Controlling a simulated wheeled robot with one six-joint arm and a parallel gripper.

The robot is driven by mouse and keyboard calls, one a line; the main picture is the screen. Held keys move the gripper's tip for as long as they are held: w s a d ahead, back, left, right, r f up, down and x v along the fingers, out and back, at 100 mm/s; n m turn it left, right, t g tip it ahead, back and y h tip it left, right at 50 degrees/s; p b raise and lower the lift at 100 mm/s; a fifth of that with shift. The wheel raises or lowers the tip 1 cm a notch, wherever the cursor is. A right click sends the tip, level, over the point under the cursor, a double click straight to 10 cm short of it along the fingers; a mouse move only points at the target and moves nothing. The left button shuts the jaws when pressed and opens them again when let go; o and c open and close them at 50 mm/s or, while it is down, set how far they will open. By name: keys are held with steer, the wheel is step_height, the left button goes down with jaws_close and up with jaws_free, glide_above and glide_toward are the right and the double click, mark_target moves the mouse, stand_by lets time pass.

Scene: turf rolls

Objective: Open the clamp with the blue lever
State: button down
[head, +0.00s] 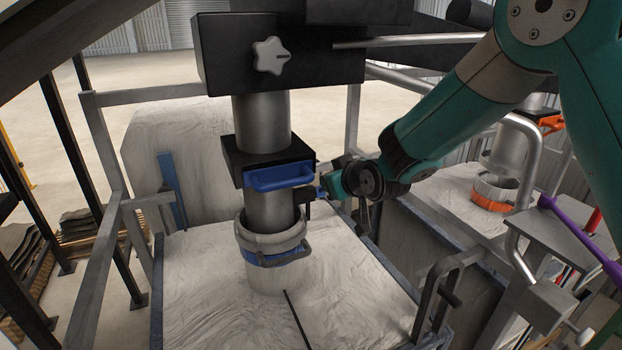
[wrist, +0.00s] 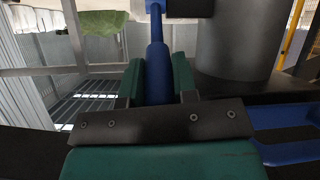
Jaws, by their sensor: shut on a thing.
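The clamp is a black block (head: 232,158) around an upright metal pipe, with a blue bar (head: 280,176) across its front. My gripper (head: 324,190) is at the right side of this block. In the wrist view, its two teal fingers (wrist: 158,85) are shut on the blue lever (wrist: 158,68), one on each side. The lever runs up between them to a dark part at the top edge. In the head view the lever is mostly hidden by my gripper. Whether the clamp is open or closed I cannot tell.
Below hangs a grey ring (head: 272,232) with a blue band (head: 276,259) over a large white bag (head: 200,290). A black housing (head: 215,50) with a star knob (head: 270,56) is above. A second pipe with orange parts (head: 492,195) and a purple bar (head: 580,237) stand right. Grey rails (head: 100,170) frame the left.

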steer(key=shift+w+r, duration=0.2)
steer(key=shift+r, duration=0.05)
steer(key=c, duration=0.9)
jaws_free()
steer(key=shift+s, duration=0.1)
steer(key=b+v, duration=0.3)
steer(key=v, duration=1.4)
steer(key=shift+r, duration=0.15)
steer(key=shift+c, duration=0.3)
